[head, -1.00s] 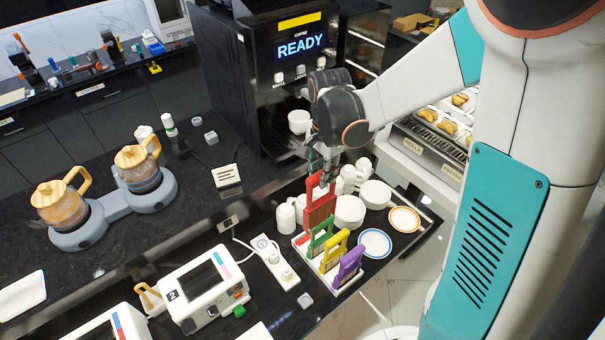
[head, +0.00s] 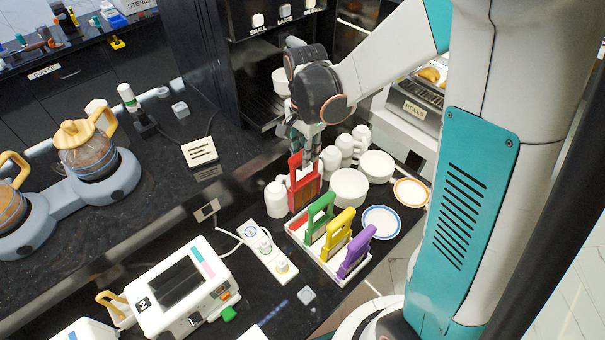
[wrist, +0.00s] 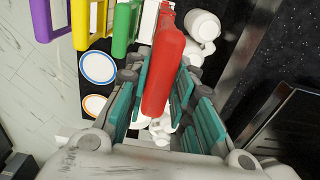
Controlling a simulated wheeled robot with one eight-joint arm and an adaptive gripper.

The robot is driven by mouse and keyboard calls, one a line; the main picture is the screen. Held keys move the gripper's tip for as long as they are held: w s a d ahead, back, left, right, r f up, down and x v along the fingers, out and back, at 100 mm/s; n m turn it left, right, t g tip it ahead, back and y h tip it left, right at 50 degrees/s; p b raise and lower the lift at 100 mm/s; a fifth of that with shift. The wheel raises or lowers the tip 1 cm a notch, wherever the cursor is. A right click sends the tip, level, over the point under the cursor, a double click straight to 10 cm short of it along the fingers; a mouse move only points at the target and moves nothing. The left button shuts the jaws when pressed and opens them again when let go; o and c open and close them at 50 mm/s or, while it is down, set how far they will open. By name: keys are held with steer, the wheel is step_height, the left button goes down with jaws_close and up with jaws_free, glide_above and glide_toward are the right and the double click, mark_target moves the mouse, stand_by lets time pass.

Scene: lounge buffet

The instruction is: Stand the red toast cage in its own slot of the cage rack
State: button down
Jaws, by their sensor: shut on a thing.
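The red toast cage (head: 304,188) is upright at the far end of the white cage rack (head: 331,270). It also shows large between the fingers in the wrist view (wrist: 166,70). My gripper (head: 306,142) is shut on its upper part from above. Its lower edge is close to the rack's far end; I cannot tell whether it is in the slot or just above it. Green (head: 319,217), yellow (head: 338,235) and purple (head: 356,251) cages stand in a row in the rack, nearer the camera. The slot under the red cage is hidden.
White mugs (head: 345,148) and bowls (head: 349,186) stand close behind and right of the red cage. A blue-rimmed plate (head: 381,221) lies right of the rack. A white mug (head: 276,199) and a power strip (head: 267,252) are on its left.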

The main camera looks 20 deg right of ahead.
steer(key=b, duration=0.4)
glide_above(304, 180)
step_height(304, 180, down, 5)
steer(key=shift+d+f, duration=0.1)
steer(key=shift+f, duration=0.05)
step_height(304, 180, down, 4)
steer(key=b, duration=0.3)
steer(key=shift+b, duration=0.5)
stand_by(0.7)
steer(key=shift+f+b, duration=0.65)
steer(key=shift+f, duration=0.2)
steer(key=shift+f+b, duration=0.5)
steer(key=shift+b, duration=0.05)
